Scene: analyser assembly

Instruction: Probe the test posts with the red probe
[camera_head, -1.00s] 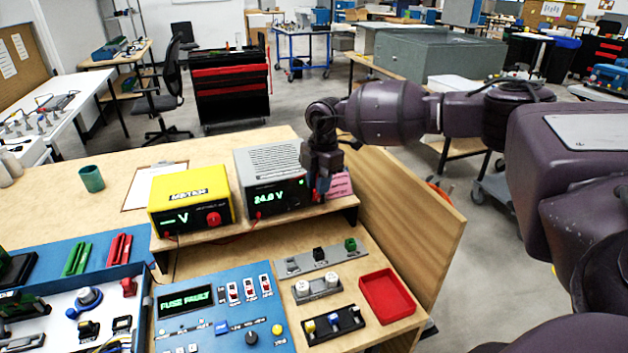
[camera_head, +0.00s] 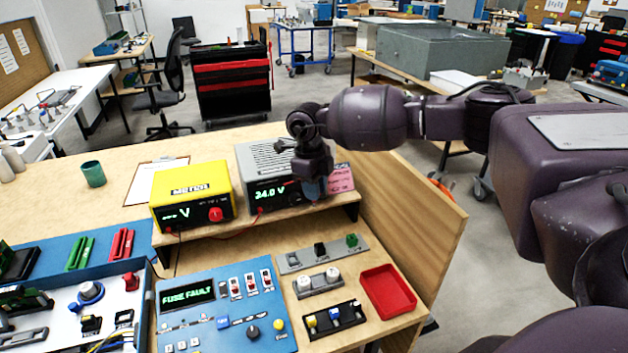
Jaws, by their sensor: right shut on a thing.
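My right gripper (camera_head: 314,188) hangs in front of the right side of the grey power supply (camera_head: 284,158), which reads 24.0 V. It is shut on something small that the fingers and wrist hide. I cannot make out whether this is the red probe. The yellow meter (camera_head: 190,188) stands to the left on the same shelf, with a "V" on its display and a red knob. A thin red lead (camera_head: 240,232) runs from the meter along the shelf. I cannot pick out the test posts for sure. My left gripper is out of view.
The blue panel (camera_head: 200,325) reads FUSE FAULT and has switches and knobs. Right of it are a grey strip (camera_head: 300,262) with small blocks, a black holder (camera_head: 318,332) and an empty red tray (camera_head: 388,290). A wooden side board (camera_head: 410,225) borders the bench's right side.

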